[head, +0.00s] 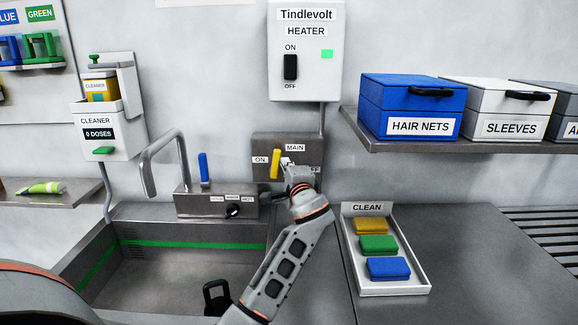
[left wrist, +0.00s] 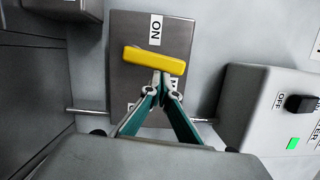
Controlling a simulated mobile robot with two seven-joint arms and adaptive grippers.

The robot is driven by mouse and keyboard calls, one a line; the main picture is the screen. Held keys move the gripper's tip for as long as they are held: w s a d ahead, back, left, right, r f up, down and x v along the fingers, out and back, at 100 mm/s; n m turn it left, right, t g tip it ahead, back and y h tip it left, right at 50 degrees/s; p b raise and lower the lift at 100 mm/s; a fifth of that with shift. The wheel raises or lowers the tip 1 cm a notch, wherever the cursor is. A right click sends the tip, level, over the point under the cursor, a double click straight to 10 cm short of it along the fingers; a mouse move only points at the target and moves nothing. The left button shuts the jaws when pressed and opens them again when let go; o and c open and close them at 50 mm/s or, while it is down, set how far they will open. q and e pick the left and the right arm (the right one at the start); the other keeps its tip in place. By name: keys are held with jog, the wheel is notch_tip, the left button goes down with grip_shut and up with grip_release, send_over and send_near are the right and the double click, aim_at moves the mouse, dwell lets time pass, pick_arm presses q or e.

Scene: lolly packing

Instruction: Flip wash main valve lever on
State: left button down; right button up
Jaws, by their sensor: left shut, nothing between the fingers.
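The yellow main valve lever (head: 275,164) is on a grey wall plate (head: 262,143) below the heater, with an ON label at its left and a MAIN label above. In the head view the lever stands nearly upright, leaning slightly. My left gripper (head: 287,163) is just right of the lever, partly covering the OFF label. In the left wrist view the lever (left wrist: 154,60) lies across the plate (left wrist: 128,82), and my shut, empty fingertips (left wrist: 161,80) are right at its edge. I cannot tell whether they touch it. My right gripper is not in view.
The Tindlevolt heater box (head: 305,60) hangs above the plate. A sink (head: 150,270) with a tap (head: 165,150) and blue lever (head: 203,167) is at left. A CLEAN tray (head: 415,286) with sponges sits at right. A shelf (head: 400,146) holds boxes. The counter right of the tray is clear.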

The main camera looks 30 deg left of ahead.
pick_arm(q)
jog(key=shift+s+a+r+n+p, duration=0.2)
jog(key=shift+a+r+n+p, duration=0.1)
jog(key=shift+n, duration=0.5)
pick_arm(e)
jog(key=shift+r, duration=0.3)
pick_arm(q)
jog(key=shift+f, duration=0.1)
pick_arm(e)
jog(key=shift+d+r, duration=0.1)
